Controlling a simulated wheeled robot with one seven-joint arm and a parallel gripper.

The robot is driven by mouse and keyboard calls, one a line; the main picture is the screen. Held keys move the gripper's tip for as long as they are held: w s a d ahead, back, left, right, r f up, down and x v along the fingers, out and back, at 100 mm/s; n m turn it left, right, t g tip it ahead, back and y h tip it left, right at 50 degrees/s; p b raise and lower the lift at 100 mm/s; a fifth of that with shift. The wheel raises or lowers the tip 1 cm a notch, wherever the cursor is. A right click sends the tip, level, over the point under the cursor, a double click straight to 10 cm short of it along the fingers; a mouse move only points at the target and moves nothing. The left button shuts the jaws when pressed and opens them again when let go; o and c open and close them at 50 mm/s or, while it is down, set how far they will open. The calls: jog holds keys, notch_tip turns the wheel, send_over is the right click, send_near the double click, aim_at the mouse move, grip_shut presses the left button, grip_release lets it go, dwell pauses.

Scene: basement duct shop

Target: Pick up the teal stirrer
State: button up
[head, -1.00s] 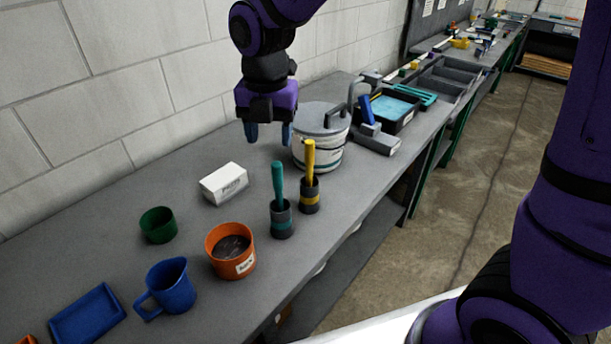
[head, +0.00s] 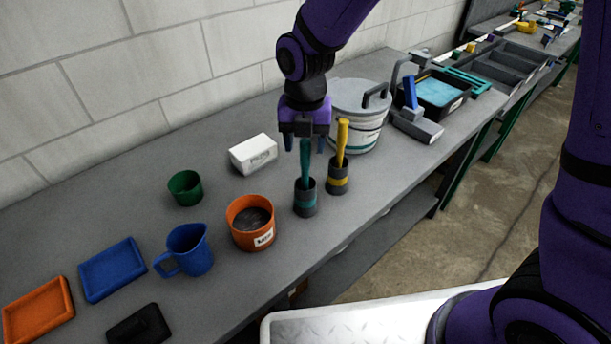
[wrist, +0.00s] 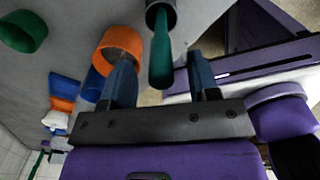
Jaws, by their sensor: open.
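The teal stirrer (head: 306,163) stands upright in a dark holder with a teal band (head: 305,200), handle up. My gripper (head: 304,146) is open above it, pointing down, with one blue finger on each side of the handle's top. In the wrist view the stirrer's handle (wrist: 161,60) lies between the two open fingers (wrist: 160,78), with gaps showing on both sides. The handle's lower end is hidden inside its holder. No contact between fingers and handle is visible.
A yellow stirrer (head: 342,142) in a similar holder stands close on the right. An orange pot (head: 243,238) and blue jug (head: 194,262) stand left. A lidded bucket (head: 368,138) is behind, right. A white box (head: 254,153) and green cup (head: 184,189) are left, near the wall.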

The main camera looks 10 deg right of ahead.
aim_at(305, 153)
jog(key=shift+f, duration=1.6)
jog(key=c, duration=1)
jog(key=shift+r, duration=0.1)
